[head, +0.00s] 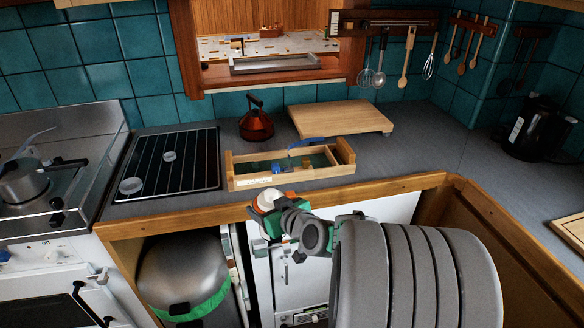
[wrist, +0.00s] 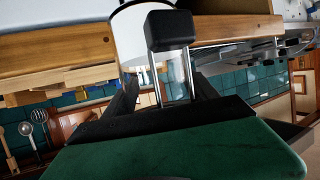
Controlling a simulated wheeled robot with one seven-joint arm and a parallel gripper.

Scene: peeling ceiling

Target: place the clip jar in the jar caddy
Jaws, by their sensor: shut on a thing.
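The clip jar (head: 266,200), small and white with an orange part, is at the end of my arm in the head view, in front of the counter edge. My gripper (head: 268,214) is shut on it; my arm partly hides the hold. In the wrist view the jar's white rounded body (wrist: 130,32) shows beyond my fingers (wrist: 165,100), with a black block and shiny rods in front of it. The jar caddy (head: 240,180), a low wooden box with a green inside, stands on the counter behind and slightly right of the jar. A blue and a yellow item show in it.
A wooden board (head: 345,117) lies behind the caddy, with a red-brown kettle (head: 256,122) to its left. The counter's wooden front edge (head: 385,188) runs close by my gripper. Grey counter (head: 420,140) right of the caddy is clear.

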